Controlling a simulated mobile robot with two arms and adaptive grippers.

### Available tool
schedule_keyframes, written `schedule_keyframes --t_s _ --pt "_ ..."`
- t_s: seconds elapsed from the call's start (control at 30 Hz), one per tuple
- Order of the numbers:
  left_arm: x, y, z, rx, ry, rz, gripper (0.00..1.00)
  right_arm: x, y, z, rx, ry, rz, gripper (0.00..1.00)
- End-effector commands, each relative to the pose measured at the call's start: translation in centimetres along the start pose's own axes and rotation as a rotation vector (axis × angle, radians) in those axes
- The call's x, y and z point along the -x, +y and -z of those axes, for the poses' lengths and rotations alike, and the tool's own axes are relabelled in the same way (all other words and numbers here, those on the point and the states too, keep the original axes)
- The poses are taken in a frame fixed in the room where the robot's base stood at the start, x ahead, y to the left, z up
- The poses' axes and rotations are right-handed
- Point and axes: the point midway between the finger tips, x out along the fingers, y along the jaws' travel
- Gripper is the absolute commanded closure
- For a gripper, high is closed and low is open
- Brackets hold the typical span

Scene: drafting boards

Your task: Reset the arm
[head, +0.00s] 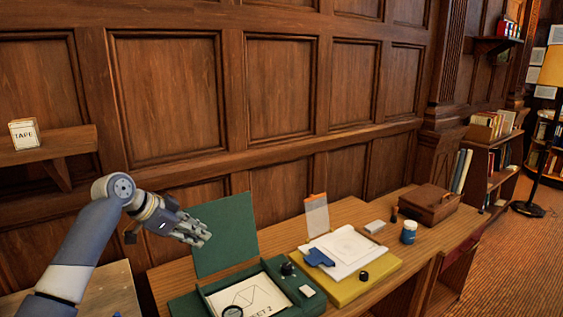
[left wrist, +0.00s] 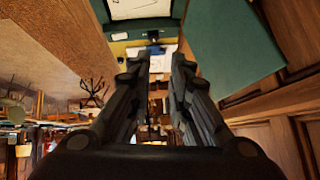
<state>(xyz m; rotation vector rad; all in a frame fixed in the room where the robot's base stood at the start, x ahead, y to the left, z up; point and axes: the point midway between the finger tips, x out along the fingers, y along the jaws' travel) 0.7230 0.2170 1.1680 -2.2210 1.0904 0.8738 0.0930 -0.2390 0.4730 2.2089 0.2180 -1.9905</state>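My left arm (head: 88,238) reaches in from the left in the head view. Its gripper (head: 200,234) hangs in the air in front of the raised green lid (head: 226,236) of a green case (head: 190,306). In the left wrist view, the two dark fingers of the left gripper (left wrist: 158,64) stand apart with nothing between them. The green lid (left wrist: 232,45) is on the right there, beside the fingers. My right gripper is in neither view.
The case holds a paper sheet and a magnifier (head: 233,311). To its right are a yellow board (head: 345,291) with papers, a blue jar (head: 409,232) and a brown box (head: 430,203). A wall shelf (head: 55,145) bears a TAPE box (head: 24,134). Panelled wall stands behind.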

Motion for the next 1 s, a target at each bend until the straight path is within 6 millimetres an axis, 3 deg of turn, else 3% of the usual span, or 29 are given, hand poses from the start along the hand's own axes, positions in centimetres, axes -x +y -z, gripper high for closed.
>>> schedule_keyframes --t_s 0.37,0.6,0.8,1.0 --pt "-6.6 7.1 -6.2 0.056 -0.108 -0.029 0.82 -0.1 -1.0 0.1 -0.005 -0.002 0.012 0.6" --pt "-11.0 16.2 -13.1 0.15 -0.206 -0.028 0.82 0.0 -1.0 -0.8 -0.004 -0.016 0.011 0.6" --pt "-11.9 24.1 -18.6 0.267 -0.273 0.006 0.82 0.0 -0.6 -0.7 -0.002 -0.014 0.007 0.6" --pt "-10.2 31.3 -23.5 0.413 -0.335 0.069 0.82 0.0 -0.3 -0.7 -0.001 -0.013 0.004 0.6"
